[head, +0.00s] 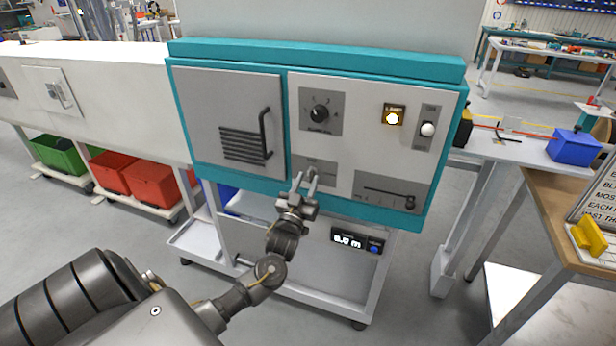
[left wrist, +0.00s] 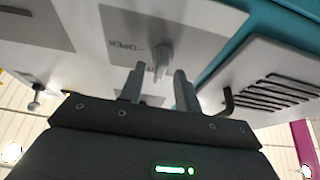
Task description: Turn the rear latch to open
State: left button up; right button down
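The latch (head: 312,168) is a small grey knob on a grey plate, low on the white front panel of the teal-edged machine (head: 340,90). In the left wrist view the latch (left wrist: 163,52) stands out from a plate marked "OPEN" (left wrist: 125,45). My left gripper (head: 305,180) is just in front of it. In the left wrist view its two fingers (left wrist: 160,70) are apart, with the latch ahead of the gap between them. I cannot tell if they touch it. My right gripper is not in view.
A door with a dark handle (head: 265,130) is left of the latch. A dial (head: 320,113), a lit yellow button (head: 392,116), a white-knobbed switch (head: 428,129) and a slider (head: 408,201) share the panel. A small display (head: 347,239) sits below.

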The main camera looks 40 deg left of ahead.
pick_arm(q)
jog(key=shift+w+a+r, duration=0.2)
jog(key=shift+w+r, duration=0.05)
jog(key=shift+w, duration=0.35)
jog(key=c, duration=0.7)
jog(key=shift+o, duration=0.2)
jog(key=shift+m, duration=0.4)
jog(key=m+h+p, duration=0.1)
jog(key=m+h, duration=0.1)
jog(key=m, duration=0.1)
jog(key=m+h+p, duration=0.1)
jog(key=m, duration=0.2)
jog(key=shift+r+m+t+h+p, duration=0.15)
jog(key=shift+m+t+h+p, duration=0.15)
jog(key=shift+h, duration=0.1)
jog(key=m+h+p, duration=0.1)
jog(key=m, duration=0.2)
jog(key=m+h+p, duration=0.1)
jog(key=m, duration=0.2)
jog(key=shift+g+h, duration=0.3)
jog(key=shift+g, duration=0.1)
jog(key=m+g+h+p, duration=0.1)
jog(key=m+p, duration=0.2)
jog(key=m, duration=0.2)
jog(key=shift+a+r, duration=0.1)
jog(key=shift+m+g+h+p, duration=0.4)
jog(key=shift+m+g+p, duration=0.7)
jog(key=shift+m, duration=0.8)
